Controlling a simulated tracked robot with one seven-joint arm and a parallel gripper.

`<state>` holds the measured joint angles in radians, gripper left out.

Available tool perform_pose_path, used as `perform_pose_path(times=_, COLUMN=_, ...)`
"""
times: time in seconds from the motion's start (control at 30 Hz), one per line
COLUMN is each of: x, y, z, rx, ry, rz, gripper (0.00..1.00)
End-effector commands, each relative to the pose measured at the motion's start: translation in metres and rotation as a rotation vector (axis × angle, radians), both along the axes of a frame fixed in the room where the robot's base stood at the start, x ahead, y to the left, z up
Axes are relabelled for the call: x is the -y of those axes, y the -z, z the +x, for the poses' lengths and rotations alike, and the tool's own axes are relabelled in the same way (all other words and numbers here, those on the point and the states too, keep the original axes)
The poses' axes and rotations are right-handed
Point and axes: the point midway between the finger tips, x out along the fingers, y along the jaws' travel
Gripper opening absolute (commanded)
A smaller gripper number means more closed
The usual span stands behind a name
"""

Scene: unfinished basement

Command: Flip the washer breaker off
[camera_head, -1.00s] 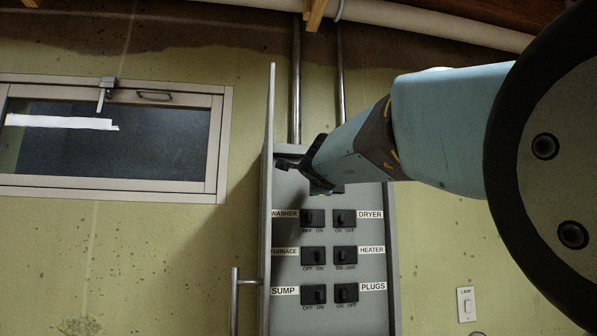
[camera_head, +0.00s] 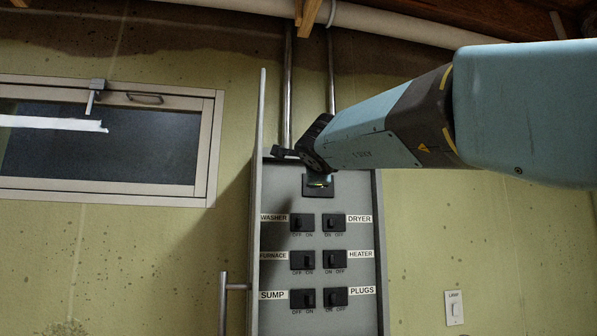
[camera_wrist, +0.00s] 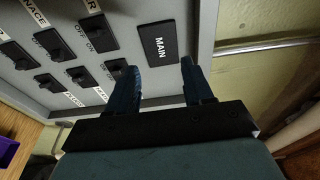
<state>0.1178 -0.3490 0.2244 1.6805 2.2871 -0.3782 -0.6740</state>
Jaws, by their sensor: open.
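The washer breaker (camera_head: 302,222) is a small dark switch at the upper left of the breaker rows in the grey panel (camera_head: 318,322). A WASHER label (camera_head: 273,218) is beside it, with OFF marked at left and ON at right below. I cannot tell its lever position for sure. My gripper (camera_head: 298,160) is open and empty, near the panel's top edge and above the washer breaker. In the wrist view, my two fingers (camera_wrist: 158,66) stand apart below the MAIN plate (camera_wrist: 161,44). Which wrist-view switch is the washer's is unclear.
The other breakers are dryer (camera_head: 333,222), furnace (camera_head: 302,260), heater (camera_head: 335,259), sump (camera_head: 302,299) and plugs (camera_head: 335,296). The panel door (camera_head: 257,190) stands open at left. A window (camera_head: 105,155) is left, a lamp switch (camera_head: 454,308) lower right.

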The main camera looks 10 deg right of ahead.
Motion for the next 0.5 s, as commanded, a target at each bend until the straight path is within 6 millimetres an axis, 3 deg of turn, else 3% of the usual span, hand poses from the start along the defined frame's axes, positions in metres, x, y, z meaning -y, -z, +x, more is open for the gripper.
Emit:
perform_pose_path(times=0.2, x=0.0, y=-0.008, z=-0.019, rx=0.0, ry=-0.002, rz=0.001, gripper=0.51)
perform_pose_path(times=0.5, x=0.002, y=-0.013, z=-0.03, rx=0.0, ry=0.0, rz=0.001, gripper=0.51)
